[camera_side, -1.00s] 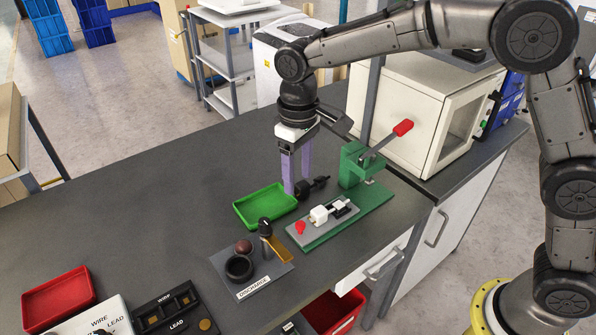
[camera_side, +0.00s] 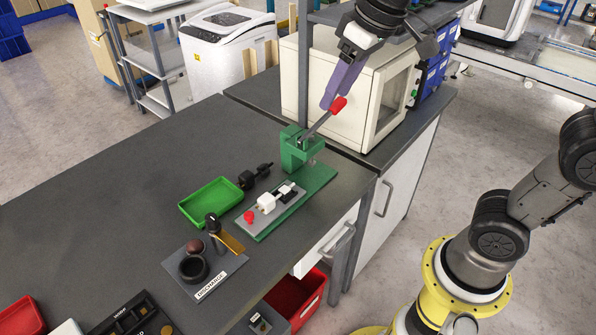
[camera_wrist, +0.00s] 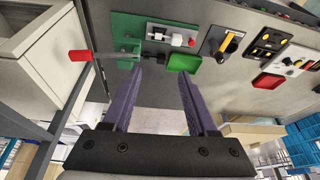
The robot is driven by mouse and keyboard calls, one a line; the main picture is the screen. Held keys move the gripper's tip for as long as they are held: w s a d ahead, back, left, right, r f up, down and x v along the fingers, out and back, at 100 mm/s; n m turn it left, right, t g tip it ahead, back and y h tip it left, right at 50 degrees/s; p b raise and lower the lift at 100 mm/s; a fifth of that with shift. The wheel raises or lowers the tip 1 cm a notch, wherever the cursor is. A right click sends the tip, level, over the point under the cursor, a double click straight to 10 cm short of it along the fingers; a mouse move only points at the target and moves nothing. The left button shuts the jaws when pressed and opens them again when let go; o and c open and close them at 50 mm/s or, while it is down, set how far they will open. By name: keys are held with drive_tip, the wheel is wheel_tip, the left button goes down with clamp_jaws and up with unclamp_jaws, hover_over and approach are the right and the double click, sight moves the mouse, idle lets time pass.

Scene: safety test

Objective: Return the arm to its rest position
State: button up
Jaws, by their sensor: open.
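My gripper (camera_side: 343,84) is raised at the upper right of the side view, with its purple fingers tilted down to the left. In that view the fingertips overlap the red handle (camera_side: 338,105) of the green lever press (camera_side: 301,150); I cannot tell from it whether they touch. In the wrist view, my gripper (camera_wrist: 163,72) has its two purple fingers spread apart with nothing between them. There the red handle (camera_wrist: 80,55) lies to the left, clear of the fingers.
A cream box cabinet (camera_side: 380,110) stands behind the press, beside a grey upright post (camera_side: 303,70). On the dark bench are a green tray (camera_side: 210,203), a black fitting (camera_side: 255,176) and the DISCHARGE stand (camera_side: 205,268). The bench's left part is bare.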

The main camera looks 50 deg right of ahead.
drive_tip(key=s+d+f, duration=0.2)
drive_tip(key=s+f, duration=0.1)
drive_tip(key=s, duration=0.4)
drive_tip(key=s+d+f+m+t, duration=0.1)
drive_tip(key=s+d+f, duration=0.1)
drive_tip(key=s+f, duration=0.2)
drive_tip(key=s, duration=0.3)
drive_tip(key=shift+s+f+t+h, duration=0.2)
drive_tip(key=shift+f+t+h, duration=0.05)
drive_tip(key=shift+t+h, duration=0.05)
